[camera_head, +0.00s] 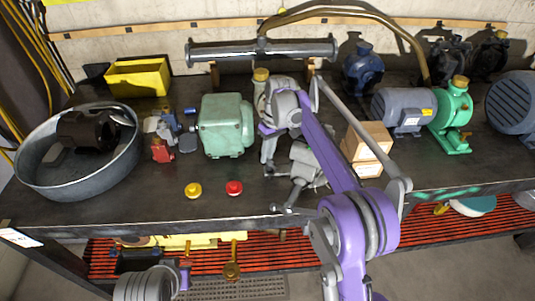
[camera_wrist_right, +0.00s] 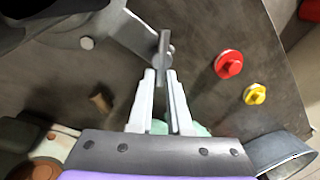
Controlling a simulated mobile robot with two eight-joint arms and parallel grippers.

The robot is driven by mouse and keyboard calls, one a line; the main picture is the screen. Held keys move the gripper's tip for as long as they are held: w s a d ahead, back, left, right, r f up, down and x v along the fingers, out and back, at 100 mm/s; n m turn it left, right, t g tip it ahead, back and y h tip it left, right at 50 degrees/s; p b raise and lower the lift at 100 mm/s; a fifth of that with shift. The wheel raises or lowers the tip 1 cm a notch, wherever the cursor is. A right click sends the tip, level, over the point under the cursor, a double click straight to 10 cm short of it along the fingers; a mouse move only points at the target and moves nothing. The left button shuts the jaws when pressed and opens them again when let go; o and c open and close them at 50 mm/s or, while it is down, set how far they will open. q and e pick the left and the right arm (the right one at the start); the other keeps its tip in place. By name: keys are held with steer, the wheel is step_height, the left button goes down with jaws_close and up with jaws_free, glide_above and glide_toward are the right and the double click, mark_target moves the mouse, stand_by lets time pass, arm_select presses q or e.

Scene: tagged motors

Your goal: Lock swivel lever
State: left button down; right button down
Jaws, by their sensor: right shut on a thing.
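My right gripper (camera_head: 268,170) reaches down to the left of a grey device on the workbench. The wrist view shows the two pale fingers (camera_wrist_right: 161,75) close together around the upright end of a grey lever (camera_wrist_right: 163,45). The lever runs from a grey body at the upper left of that view. In the head view the grey device (camera_head: 304,168) is partly covered by my purple right arm, so the lever's exact angle is hard to tell. My left gripper does not show; only a grey piece of what looks like my left arm is at the lower left.
Red (camera_head: 234,188) and yellow (camera_head: 193,190) knobs lie on the workbench (camera_head: 120,205) in front. A green motor housing (camera_head: 225,125) stands left of the gripper. A wooden block (camera_head: 367,143) stands right. A round metal pan (camera_head: 55,187) is at far left.

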steer(key=shift+d+m, duration=0.1)
steer(key=shift+m, duration=0.2)
steer(key=m, duration=0.2)
steer(key=shift+d+m+t, duration=0.2)
steer(key=shift+m+t, duration=0.1)
steer(key=shift+d+m+t, duration=0.15)
steer(key=shift+m, duration=0.75)
steer(key=shift+d+m+t, duration=0.15)
steer(key=shift+m, duration=0.75)
steer(key=c, duration=0.9)
jaws_free()
steer(key=shift+s, duration=0.1)
steer(key=shift+o, duration=0.2)
